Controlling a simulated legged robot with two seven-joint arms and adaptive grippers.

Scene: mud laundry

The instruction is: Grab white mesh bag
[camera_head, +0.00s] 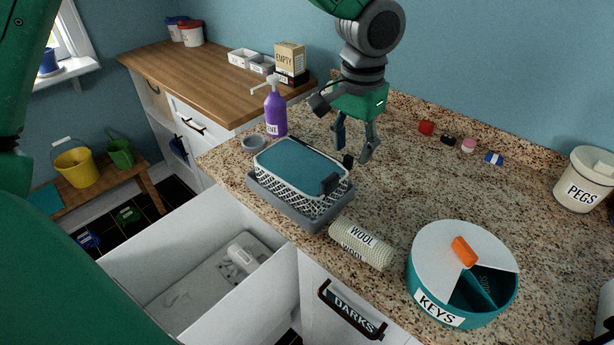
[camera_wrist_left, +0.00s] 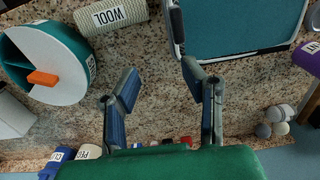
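A cream-white rolled mesh bag (camera_head: 362,244) marked WOOL lies on the speckled counter near its front edge. It also shows at the top of the left wrist view (camera_wrist_left: 112,14). My left gripper (camera_head: 354,150) is above the counter, behind the teal-topped basket and farther back than the bag. In the left wrist view its two blue-padded fingers (camera_wrist_left: 160,76) are apart with only counter between them. It is open, empty and clear of the bag. My right gripper is not in view.
A white mesh-sided basket (camera_head: 290,203) with a teal top sits in a grey tray left of the bag. A round KEYS box (camera_head: 437,252) stands right of it. Below, a white drawer (camera_head: 197,303) is open. A purple bottle (camera_head: 275,112) stands at the left; the mid-right counter is clear.

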